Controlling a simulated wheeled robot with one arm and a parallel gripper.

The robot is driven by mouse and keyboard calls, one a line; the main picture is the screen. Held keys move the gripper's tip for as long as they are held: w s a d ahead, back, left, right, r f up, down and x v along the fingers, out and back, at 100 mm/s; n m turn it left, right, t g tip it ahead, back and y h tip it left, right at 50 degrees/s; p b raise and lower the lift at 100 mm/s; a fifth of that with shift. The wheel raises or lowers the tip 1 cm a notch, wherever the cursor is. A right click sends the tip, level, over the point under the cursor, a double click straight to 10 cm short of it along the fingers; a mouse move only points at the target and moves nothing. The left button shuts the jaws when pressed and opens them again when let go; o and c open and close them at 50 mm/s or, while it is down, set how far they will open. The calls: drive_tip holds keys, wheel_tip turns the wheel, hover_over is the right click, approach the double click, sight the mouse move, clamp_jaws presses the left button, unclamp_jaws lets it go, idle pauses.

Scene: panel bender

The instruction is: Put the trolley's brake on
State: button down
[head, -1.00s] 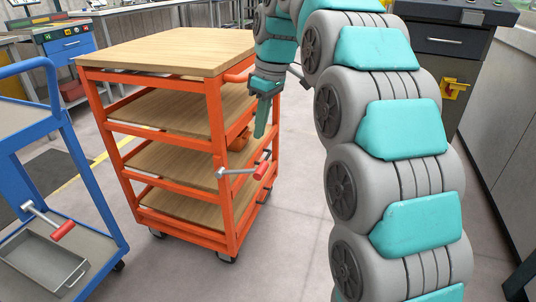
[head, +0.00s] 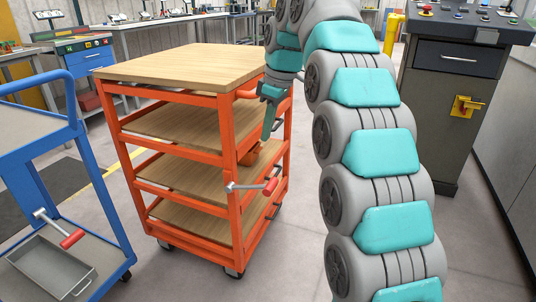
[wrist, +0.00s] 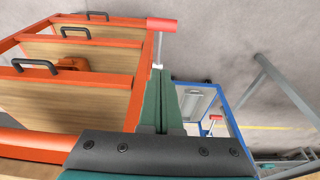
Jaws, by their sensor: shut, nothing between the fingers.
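The orange trolley (head: 229,128), with wooden shelves, stands in the middle of the head view. A metal brake lever with a red grip (head: 270,186) sticks out sideways from its near corner post; the red grip shows at the top of the wrist view (wrist: 161,25). My gripper (head: 268,134) points down beside the trolley's right side, above the lever. Its green fingers (wrist: 158,78) are shut and empty, and in the head view they look apart from the red grip.
A blue trolley (head: 103,206) stands at the left, with a similar red-gripped lever (head: 72,238) and a metal tray (head: 50,270). An orange object (head: 249,157) sits at a trolley shelf. A grey control cabinet (head: 452,110) stands at the right. Floor between is clear.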

drive_tip(key=b, duration=0.6)
hover_over(265, 185)
drive_tip(key=x, duration=0.7)
drive_tip(key=shift+d+f, duration=0.2)
drive_tip(key=shift+d, duration=0.05)
drive_tip(key=shift+a+f+p, duration=0.1)
drive_tip(key=shift+f+p, duration=0.15)
drive_tip(key=shift+p, duration=0.15)
drive_tip(key=shift+s+d+f, duration=0.1)
drive_tip(key=shift+d+f, duration=0.1)
drive_tip(key=shift+f, duration=0.6)
drive_tip(key=shift+s+d+f, duration=0.1)
drive_tip(key=shift+d+f, duration=0.05)
drive_tip(key=shift+f, duration=0.6)
drive_tip(key=shift+s+d+f, duration=0.1)
drive_tip(key=shift+d+f, duration=0.45)
drive_tip(key=shift+f, duration=0.3)
drive_tip(key=shift+f, duration=0.1)
wheel_tip(265, 185, down, 9)
drive_tip(key=d+t+y+b, duration=0.1)
drive_tip(key=y+b, duration=0.3)
drive_tip(key=b, duration=0.5)
drive_tip(key=shift+s+d+t, duration=0.3)
drive_tip(key=shift+s+d, duration=0.2)
drive_tip(key=shift+d, duration=0.3)
drive_tip(key=shift+f, duration=0.25)
